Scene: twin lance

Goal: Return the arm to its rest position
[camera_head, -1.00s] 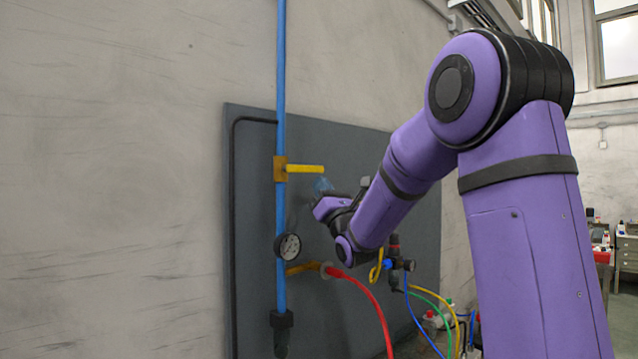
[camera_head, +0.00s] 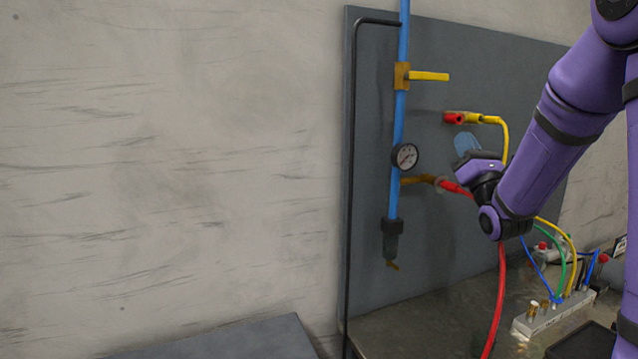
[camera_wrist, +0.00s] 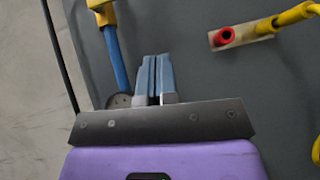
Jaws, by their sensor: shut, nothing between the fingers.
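My purple arm reaches in from the right in the head view, in front of the grey panel. My gripper (camera_head: 466,145) is raised in front of the panel, to the right of the pressure gauge. In the wrist view my gripper (camera_wrist: 154,78) has its two blue-grey fingers close together, with nothing held. The fingers point up toward the blue pipe (camera_wrist: 117,62), and the gauge (camera_wrist: 118,101) shows partly behind the black palm plate. Whether the fingers touch anything cannot be told, but they seem apart from the panel.
The grey panel (camera_head: 480,65) carries a blue pipe (camera_head: 403,100), yellow valve handle (camera_head: 429,76), gauge (camera_head: 405,157) and red-ended yellow fitting (camera_head: 464,118). A red hose (camera_head: 499,290) hangs past my wrist. A manifold (camera_head: 548,316) with coloured hoses stands on the bench (camera_head: 410,330). The left wall side is clear.

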